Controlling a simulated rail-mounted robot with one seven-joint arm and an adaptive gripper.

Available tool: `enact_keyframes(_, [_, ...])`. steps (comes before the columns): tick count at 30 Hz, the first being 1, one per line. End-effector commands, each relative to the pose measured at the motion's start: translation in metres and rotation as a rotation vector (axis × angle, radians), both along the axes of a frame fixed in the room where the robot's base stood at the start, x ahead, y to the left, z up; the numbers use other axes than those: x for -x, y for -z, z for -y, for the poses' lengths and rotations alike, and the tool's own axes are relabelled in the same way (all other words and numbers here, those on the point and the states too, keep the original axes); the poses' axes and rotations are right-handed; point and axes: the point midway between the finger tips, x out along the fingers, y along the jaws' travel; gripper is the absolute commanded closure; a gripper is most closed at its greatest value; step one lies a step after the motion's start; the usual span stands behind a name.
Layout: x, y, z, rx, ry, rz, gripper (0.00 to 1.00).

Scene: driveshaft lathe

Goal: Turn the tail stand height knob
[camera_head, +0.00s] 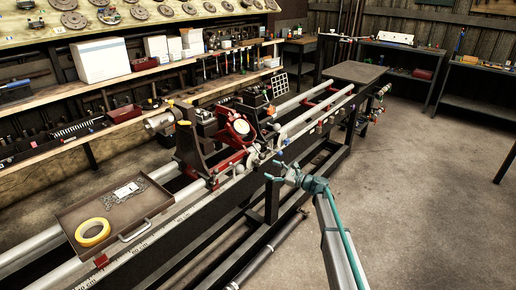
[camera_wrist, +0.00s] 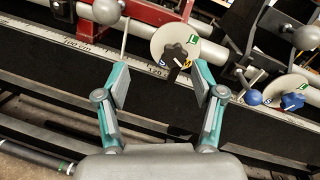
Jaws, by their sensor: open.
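My gripper (camera_wrist: 162,84) is open and empty in the wrist view, with its teal fingers spread below a dark star-shaped knob (camera_wrist: 178,54). The knob sits on a pale round disc (camera_wrist: 165,42) with a green label, on the front of the lathe rail. It is just beyond and between the fingertips, and contact is not seen. A blue knob (camera_wrist: 292,102) on a second pale disc is at the right. Which knob is the height knob I cannot tell. In the head view my gripper (camera_head: 275,171) is in front of the lathe, right of a red and black stand (camera_head: 192,148).
The lathe rail (camera_head: 140,240) with its centimetre scale runs diagonally. A brown tray (camera_head: 72,212) on it holds yellow tape (camera_head: 92,232). Grey ball ends (camera_wrist: 107,11) rise near the knobs in the wrist view. The floor (camera_head: 430,200) at right is clear.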

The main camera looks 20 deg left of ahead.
Motion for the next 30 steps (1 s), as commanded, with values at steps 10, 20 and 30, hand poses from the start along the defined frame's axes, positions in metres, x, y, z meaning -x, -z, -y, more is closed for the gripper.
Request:
enact_keyframes(10, [-0.014, 0.012, 0.011, -0.106, 0.133, -0.544, 0.32])
enact_keyframes(20, [-0.02, 0.011, -0.005, -0.117, 0.133, -0.592, 0.32])
enact_keyframes(30, [-0.037, 0.01, -0.058, -0.116, 0.132, -0.591, 0.32])
